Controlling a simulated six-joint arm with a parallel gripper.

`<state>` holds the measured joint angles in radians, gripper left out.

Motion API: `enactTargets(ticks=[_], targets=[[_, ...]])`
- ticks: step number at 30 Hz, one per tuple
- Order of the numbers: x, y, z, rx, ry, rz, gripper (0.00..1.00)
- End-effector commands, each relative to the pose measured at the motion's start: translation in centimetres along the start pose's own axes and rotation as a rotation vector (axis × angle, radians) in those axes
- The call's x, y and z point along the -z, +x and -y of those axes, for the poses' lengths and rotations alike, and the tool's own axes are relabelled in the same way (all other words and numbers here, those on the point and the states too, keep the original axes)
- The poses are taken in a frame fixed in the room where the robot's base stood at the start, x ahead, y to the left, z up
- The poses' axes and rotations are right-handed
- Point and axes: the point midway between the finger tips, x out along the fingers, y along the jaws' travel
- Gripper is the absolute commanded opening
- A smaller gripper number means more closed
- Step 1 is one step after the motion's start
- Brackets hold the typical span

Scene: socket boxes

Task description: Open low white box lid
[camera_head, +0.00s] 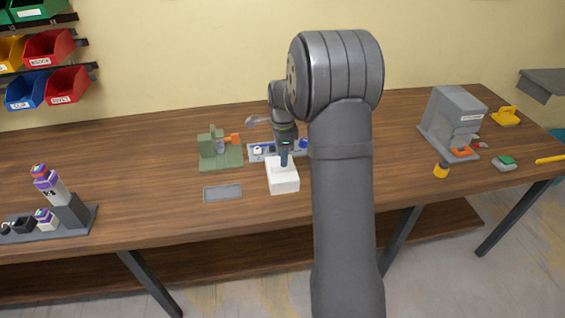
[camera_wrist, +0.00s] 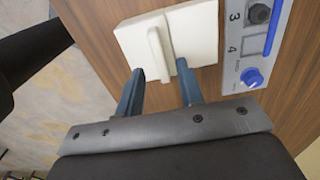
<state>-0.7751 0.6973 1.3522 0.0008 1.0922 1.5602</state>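The low white box (camera_head: 284,182) stands near the middle of the table in the head view. In the wrist view, the white box (camera_wrist: 195,35) shows at the top, with a raised white bar handle (camera_wrist: 158,55) on its lid. My gripper (camera_head: 284,163) is over the box's far part in the head view. In the wrist view my gripper (camera_wrist: 160,68) has its two dark blue fingers apart, one to each side of the handle's line. Nothing is held. Whether the fingertips touch the lid is hard to tell. The lid looks closed.
A numbered grey panel with a blue knob (camera_wrist: 252,77) is close beside the box. A green fixture (camera_head: 220,152) and a flat grey plate (camera_head: 222,193) are to the left. A grey machine (camera_head: 455,115) stands at the right. Bare table lies in front.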

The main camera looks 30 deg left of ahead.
Motion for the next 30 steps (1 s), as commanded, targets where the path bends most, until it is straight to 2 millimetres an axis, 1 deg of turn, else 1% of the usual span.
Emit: enactTargets(ticks=[1,3,6,11,18,23,24,30], targets=[[0.0,0.9,-0.1,-0.003,0.000,0.000,0.35],[0.0,1.9,0.0,-0.002,0.000,0.000,0.35],[0.0,2.9,0.0,-0.001,0.000,0.000,0.35],[0.0,3.5,0.0,0.000,0.000,0.000,0.35],[0.0,3.5,0.0,0.000,0.000,0.000,0.35],[0.0,3.5,0.0,0.000,0.000,0.000,0.03],[0.0,3.5,0.0,0.000,0.000,0.000,0.00],[0.0,3.5,0.1,0.001,0.000,0.000,0.00]])
